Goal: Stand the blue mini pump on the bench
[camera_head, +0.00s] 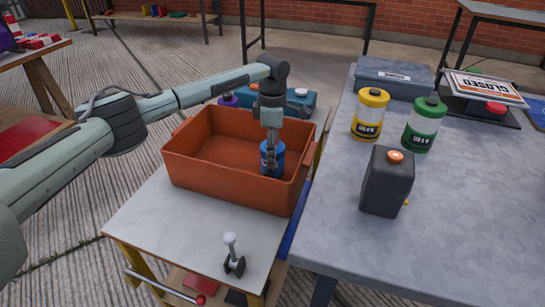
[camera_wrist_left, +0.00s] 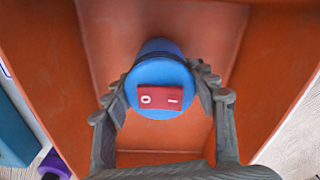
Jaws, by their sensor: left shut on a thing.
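The blue mini pump (camera_head: 277,154) is inside the orange crate (camera_head: 215,187), near its right end. In the left wrist view the blue pump (camera_wrist_left: 160,74) shows its round end with a red switch marked O and a dash. My left gripper (camera_head: 270,158) reaches down into the crate and is shut on the pump, with a finger on each side. The lower part of the pump is hidden behind the crate's front wall. The grey-topped bench (camera_head: 440,225) stands to the right of the crate. My right gripper is not in view.
The crate stands on a small white-topped cart (camera_head: 150,215) beside a small lever (camera_head: 232,255). On the bench are a black canister (camera_head: 388,185), yellow (camera_head: 370,114) and green (camera_head: 422,124) containers, a grey case (camera_head: 392,78) and a CLOSED sign (camera_head: 484,87). The bench's front is clear.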

